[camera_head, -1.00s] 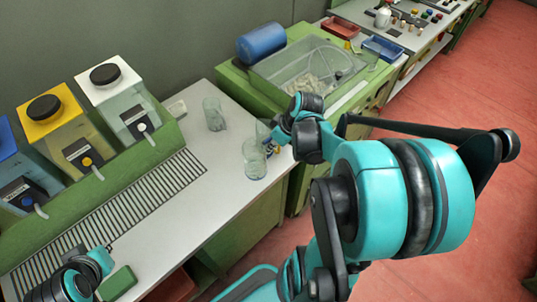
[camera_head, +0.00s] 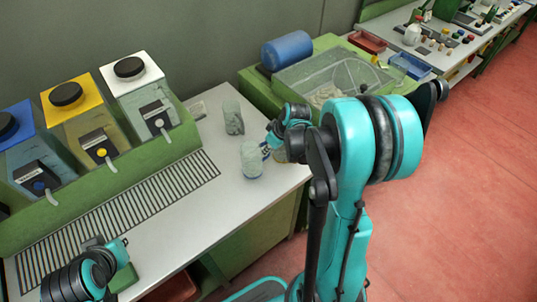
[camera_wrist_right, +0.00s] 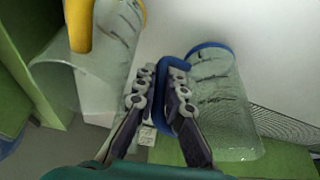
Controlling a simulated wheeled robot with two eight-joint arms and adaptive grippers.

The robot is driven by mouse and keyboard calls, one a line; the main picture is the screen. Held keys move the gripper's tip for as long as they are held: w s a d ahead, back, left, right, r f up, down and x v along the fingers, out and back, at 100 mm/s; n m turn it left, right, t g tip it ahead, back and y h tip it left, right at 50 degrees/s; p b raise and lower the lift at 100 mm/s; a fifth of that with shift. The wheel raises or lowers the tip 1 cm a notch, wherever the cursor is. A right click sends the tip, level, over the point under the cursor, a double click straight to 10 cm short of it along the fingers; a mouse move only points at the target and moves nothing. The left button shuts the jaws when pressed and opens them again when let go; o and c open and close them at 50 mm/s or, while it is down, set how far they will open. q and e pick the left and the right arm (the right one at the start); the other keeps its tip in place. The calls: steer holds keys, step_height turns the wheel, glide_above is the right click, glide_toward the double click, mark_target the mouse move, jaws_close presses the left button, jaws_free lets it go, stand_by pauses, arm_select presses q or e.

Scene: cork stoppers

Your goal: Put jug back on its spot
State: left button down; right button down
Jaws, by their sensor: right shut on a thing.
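My right gripper (camera_wrist_right: 172,98) is shut on the blue handle (camera_wrist_right: 178,112) of a clear glass jug (camera_wrist_right: 222,112) with a blue band around one end. In the head view this jug (camera_head: 251,162) is over the front right part of the worktop; I cannot tell whether it touches it. A second clear jug with a yellow handle (camera_wrist_right: 79,24) is on the gripper's other side in the right wrist view. Another clear vessel (camera_head: 232,117) stands farther back. My left gripper (camera_head: 121,250) is at lower left near a green block (camera_head: 123,277); its fingers are unclear.
Dispensers with blue, yellow (camera_head: 75,108) and white (camera_head: 132,82) tops stand at left behind a slatted drain grille (camera_head: 130,208). A green bench with a clear-lidded basin (camera_head: 330,75) and a blue drum (camera_head: 287,50) is beyond. The worktop between grille and jug is clear.

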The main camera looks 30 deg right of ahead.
step_height(320, 180, down, 2)
steer(key=shift+f+b, duration=0.25)
steer(key=shift+b, duration=0.05)
steer(key=shift+f, duration=0.15)
steer(key=c, duration=1.9)
jaws_free()
